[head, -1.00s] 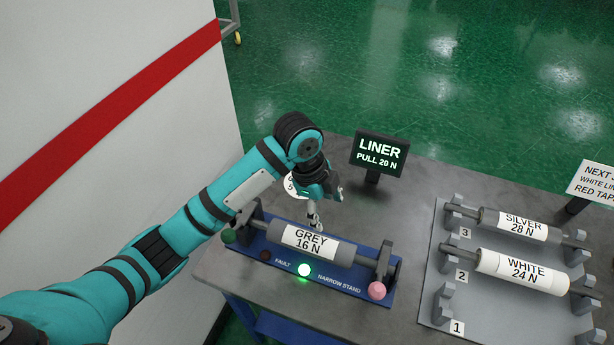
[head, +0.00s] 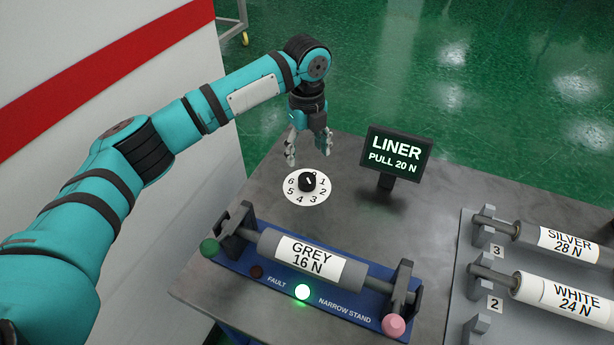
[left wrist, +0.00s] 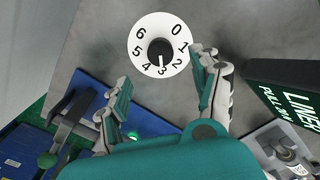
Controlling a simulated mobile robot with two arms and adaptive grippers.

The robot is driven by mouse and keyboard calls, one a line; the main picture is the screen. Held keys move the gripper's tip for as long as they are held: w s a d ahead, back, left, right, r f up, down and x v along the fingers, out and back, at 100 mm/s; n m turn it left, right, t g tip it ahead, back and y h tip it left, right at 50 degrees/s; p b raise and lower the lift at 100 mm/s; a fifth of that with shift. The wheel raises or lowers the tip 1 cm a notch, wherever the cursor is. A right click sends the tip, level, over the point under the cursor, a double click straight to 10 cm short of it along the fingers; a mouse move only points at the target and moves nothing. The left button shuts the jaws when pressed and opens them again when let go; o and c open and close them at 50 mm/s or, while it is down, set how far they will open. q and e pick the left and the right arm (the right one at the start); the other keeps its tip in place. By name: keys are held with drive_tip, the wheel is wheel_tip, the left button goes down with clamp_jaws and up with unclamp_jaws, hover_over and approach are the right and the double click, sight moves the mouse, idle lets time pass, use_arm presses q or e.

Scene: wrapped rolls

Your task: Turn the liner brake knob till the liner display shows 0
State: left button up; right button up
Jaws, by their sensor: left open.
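The liner brake knob (head: 307,182) is black with a white pointer, on a round white dial (head: 293,197) numbered 0 to 6. In the left wrist view the knob (left wrist: 160,49) has its pointer towards 3. The liner display (head: 397,156) reads "LINER PULL 20 N"; its edge-on face (left wrist: 290,97) also shows in the left wrist view. My left gripper (head: 308,157) is open and empty, with its fingers above and behind the dial, apart from the knob. My right gripper is not in view.
A blue narrow stand (head: 235,263) in front of the dial holds a grey roll (head: 268,243) marked 16 N, with a lit green lamp (head: 302,292). A grey rack (head: 452,300) with silver and white rolls stands at the right. The grey table (head: 352,228) is bare around the dial.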

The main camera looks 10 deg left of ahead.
sight(307, 178)
use_arm(q)
wheel_tip(307, 178, down, 10)
drive_tip(key=shift+r+p, duration=0.15)
drive_tip(key=shift+p, duration=0.3)
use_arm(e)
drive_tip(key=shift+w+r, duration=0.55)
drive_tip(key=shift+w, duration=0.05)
use_arm(q)
drive_tip(key=shift+c, duration=0.4)
